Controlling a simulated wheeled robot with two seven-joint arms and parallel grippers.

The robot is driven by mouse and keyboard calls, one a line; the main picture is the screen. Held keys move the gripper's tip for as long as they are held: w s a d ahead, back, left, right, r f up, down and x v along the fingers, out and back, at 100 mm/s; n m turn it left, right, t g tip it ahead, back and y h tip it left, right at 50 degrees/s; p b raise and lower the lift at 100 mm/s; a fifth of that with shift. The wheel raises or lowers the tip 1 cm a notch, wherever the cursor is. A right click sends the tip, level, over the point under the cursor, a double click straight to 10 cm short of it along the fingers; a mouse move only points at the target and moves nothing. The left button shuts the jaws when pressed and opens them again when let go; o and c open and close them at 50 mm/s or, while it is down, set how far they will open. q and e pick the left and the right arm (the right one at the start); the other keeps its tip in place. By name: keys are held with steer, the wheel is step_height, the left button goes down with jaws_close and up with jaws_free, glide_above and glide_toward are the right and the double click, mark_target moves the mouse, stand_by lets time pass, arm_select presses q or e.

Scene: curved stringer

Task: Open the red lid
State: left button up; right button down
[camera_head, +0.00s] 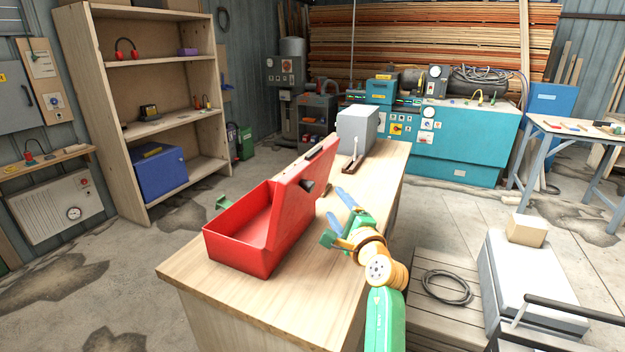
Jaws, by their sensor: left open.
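A red box (236,245) sits on the wooden workbench with its hollow inside showing. Its red lid (292,203) stands raised and slanted along the box's right side, with a dark knob on its face and a dark strip near its top edge. My left gripper (341,210), with blue fingers, is open and empty over the bench to the right of the lid, apart from it. Its green and yellow arm comes up from the bottom of the view. My right gripper is not in view.
The wooden workbench (215,290) has bare room in front of the box. Behind the lid stand a grey box (357,130) and a small dark red item with a lever (351,163). A small green piece (222,202) shows at the box's left edge.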

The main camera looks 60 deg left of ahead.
mark_target(312, 188)
arm_select(q)
steer(key=shift+n+g, duration=0.5)
steer(key=shift+g, duration=0.4)
steer(key=s, duration=0.1)
steer(key=s+a+r, duration=0.1)
steer(key=s+r, duration=0.1)
steer(key=shift+s+a+r+p, duration=0.2)
steer(key=shift+s+a+p, duration=0.1)
steer(key=shift+a, duration=0.1)
steer(key=a, duration=0.2)
steer(key=a+p, duration=0.1)
steer(key=a, duration=0.3)
steer(key=shift+w+a+f, duration=0.15)
steer(key=shift+w+f, duration=0.2)
steer(key=shift+r, duration=0.1)
steer(key=c, duration=0.3)
jaws_close()
